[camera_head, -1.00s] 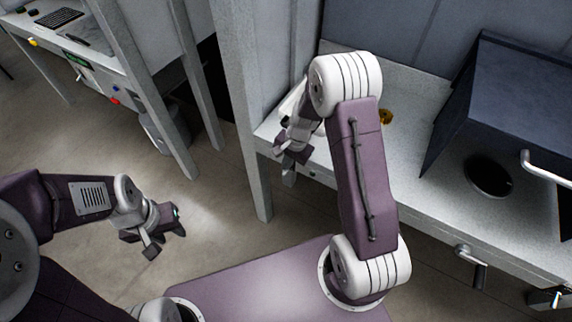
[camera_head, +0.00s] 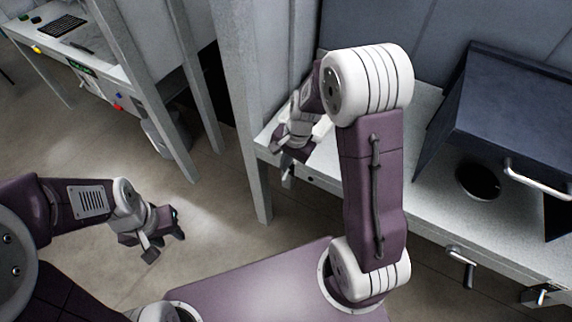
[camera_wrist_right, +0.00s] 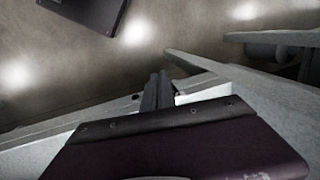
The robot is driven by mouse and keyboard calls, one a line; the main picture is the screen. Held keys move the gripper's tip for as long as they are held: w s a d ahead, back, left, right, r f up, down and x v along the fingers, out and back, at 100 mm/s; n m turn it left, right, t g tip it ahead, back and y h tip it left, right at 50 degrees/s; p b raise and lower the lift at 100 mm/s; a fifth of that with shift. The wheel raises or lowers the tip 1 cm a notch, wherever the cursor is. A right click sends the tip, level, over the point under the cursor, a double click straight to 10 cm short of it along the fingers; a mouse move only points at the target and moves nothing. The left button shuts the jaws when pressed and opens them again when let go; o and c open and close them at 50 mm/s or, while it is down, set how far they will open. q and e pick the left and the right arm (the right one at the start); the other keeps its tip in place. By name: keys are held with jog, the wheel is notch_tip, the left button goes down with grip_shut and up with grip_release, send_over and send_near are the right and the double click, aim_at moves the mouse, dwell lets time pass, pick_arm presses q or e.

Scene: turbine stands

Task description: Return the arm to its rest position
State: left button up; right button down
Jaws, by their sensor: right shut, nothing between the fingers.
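My right arm rises from my base in the head view and bends at a white upper joint. Its gripper (camera_head: 287,168) hangs beside the near left corner of the grey bench. In the right wrist view the fingers (camera_wrist_right: 157,92) are together with nothing between them, and the floor and bench edge lie beyond. My left gripper (camera_head: 163,235) is over the floor at the left of the head view. Its fingers look spread apart, with nothing seen between them.
The grey bench (camera_head: 425,212) runs along the right, with a dark hooded box (camera_head: 515,120) and a round dark hole (camera_head: 478,181) in its top. A grey post (camera_head: 240,110) stands close to the right gripper. Open floor (camera_head: 215,215) lies between the arms.

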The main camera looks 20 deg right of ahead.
jog(key=shift+s+a+r, duration=0.2)
jog(key=shift+s+r, duration=0.25)
jog(key=shift+r, duration=0.2)
jog(key=s+d+r+n+h, duration=0.1)
jog(key=s+n, duration=0.8)
jog(key=s, duration=0.3)
jog(key=shift+d+r+n+h, duration=0.15)
jog(key=shift+r+n+h, duration=0.15)
jog(key=shift+r+n, duration=0.1)
jog(key=shift+s, duration=0.2)
